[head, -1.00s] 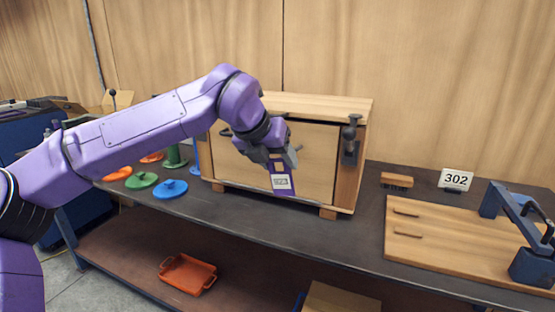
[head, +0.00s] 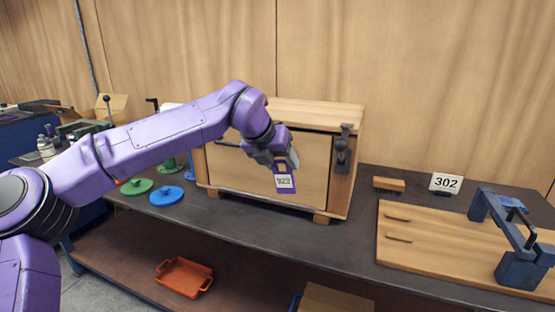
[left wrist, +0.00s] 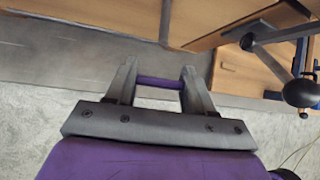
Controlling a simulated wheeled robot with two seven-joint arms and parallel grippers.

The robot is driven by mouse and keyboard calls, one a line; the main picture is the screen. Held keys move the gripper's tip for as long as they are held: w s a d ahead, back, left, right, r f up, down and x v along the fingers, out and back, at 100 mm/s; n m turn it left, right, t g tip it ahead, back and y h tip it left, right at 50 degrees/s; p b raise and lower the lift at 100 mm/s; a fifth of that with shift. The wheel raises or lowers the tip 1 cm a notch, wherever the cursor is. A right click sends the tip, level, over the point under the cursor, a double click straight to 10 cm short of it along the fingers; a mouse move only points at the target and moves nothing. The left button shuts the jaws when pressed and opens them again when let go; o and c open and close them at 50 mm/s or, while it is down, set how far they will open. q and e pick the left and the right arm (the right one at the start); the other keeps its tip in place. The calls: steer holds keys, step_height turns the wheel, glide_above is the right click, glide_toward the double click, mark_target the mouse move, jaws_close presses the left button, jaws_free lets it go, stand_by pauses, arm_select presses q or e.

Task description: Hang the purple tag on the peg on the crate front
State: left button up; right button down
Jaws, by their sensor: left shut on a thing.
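My left gripper (head: 284,162) is shut on the purple tag (head: 285,183). The tag hangs below the fingers with its white printed label facing me. It is in front of the right half of the wooden crate (head: 228,175); I cannot tell how far from the panel. In the left wrist view a purple strip of the tag (left wrist: 159,82) spans the gap between the two grey fingers. I cannot make out the peg on the crate front; the gripper and tag cover part of the panel. My right gripper is not in view.
A dark latch (head: 343,152) is on the crate's right front edge. Blue (head: 166,196) and green (head: 137,187) discs lie to the left. Bare bench lies before the crate.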

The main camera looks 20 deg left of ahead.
arm_select(q)
steer(key=shift+w+d+p, duration=0.1)
steer(key=shift+w+p, duration=1.9)
steer(key=shift+w, duration=0.75)
steer(key=shift+w+f+p, duration=0.3)
steer(key=shift+w+p, duration=0.15)
steer(key=shift+w, duration=0.1)
steer(key=o, duration=1.1)
steer(key=shift+f, duration=0.1)
steer(key=f+b, duration=0.1)
steer(key=s+f+b, duration=0.1)
steer(key=f+b, duration=0.1)
steer(key=shift+s+b, duration=0.15)
steer(key=shift+b, duration=0.15)
